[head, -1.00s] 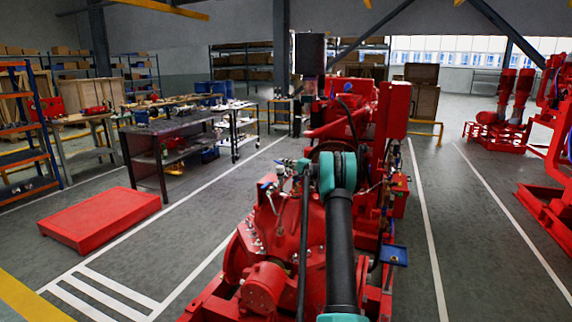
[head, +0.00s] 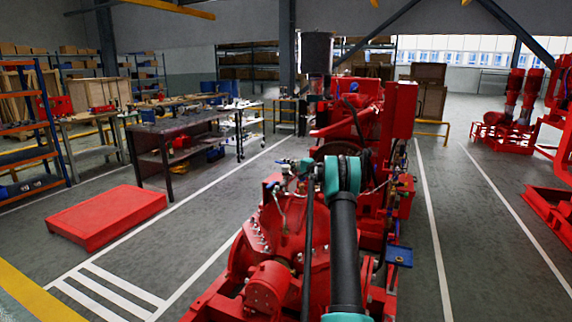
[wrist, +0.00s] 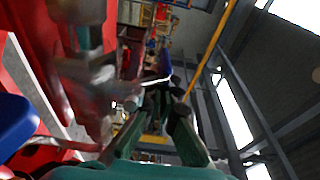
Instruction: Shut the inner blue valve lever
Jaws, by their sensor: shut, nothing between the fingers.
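In the wrist view, the fingers of my gripper (wrist: 160,108) reach up from the bottom and close together, with nothing between them. A blurred blue part (wrist: 15,122) is at the left edge, apart from the fingers; I cannot tell if it is the inner valve lever. A second, smaller blue part (wrist: 167,60) shows beyond the fingertips. In the head view, a small blue piece (head: 271,184) shows on the red pumpset (head: 285,235), left of my arm. My arm hides much of the pumpset there, and the fingers are not clear in that view.
Red pump body and metal pipework (wrist: 90,75) crowd the left of the wrist view. In the head view, a small blue tray (head: 398,256) is at the pumpset's right side. A low red platform (head: 107,216) lies left on open floor.

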